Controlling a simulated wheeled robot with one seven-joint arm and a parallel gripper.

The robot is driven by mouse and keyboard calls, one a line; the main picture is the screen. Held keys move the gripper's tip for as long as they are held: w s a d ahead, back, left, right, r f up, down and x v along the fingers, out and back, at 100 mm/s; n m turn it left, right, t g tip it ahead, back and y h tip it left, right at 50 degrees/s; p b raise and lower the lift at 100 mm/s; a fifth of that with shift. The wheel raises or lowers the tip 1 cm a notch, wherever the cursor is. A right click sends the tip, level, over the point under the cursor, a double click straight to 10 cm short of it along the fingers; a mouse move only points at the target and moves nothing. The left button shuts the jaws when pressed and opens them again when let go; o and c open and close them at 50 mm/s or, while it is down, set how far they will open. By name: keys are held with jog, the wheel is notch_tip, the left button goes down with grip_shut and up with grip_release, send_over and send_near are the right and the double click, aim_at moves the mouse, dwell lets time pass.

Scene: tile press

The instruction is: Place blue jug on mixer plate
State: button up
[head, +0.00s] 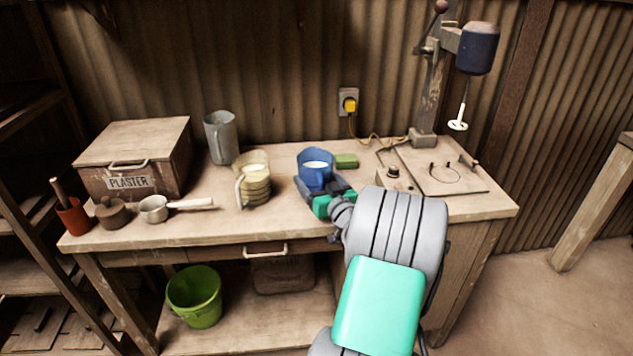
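The blue jug (315,160) stands upright around the middle of the workbench, with white contents showing inside its rim. My gripper (323,186) is right at the jug's near side and overlaps its lower part. The fingertips are largely hidden, so I cannot tell whether they grip the jug or only sit beside it. The mixer plate (470,183) is a flat board at the right end of the bench, with a dark ring on it and no jug. The mixer's blue motor head (479,48) hangs above on a stand, with a white paddle (459,118) raised clear of the plate.
A green sponge (346,161) lies right behind the jug. A control box with a knob (393,174) and a yellow cable lie between jug and plate.

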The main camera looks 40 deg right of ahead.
jog(key=shift+r, duration=0.25)
jog(key=shift+f+b, duration=0.25)
jog(key=shift+b, duration=0.05)
jog(key=o, duration=2)
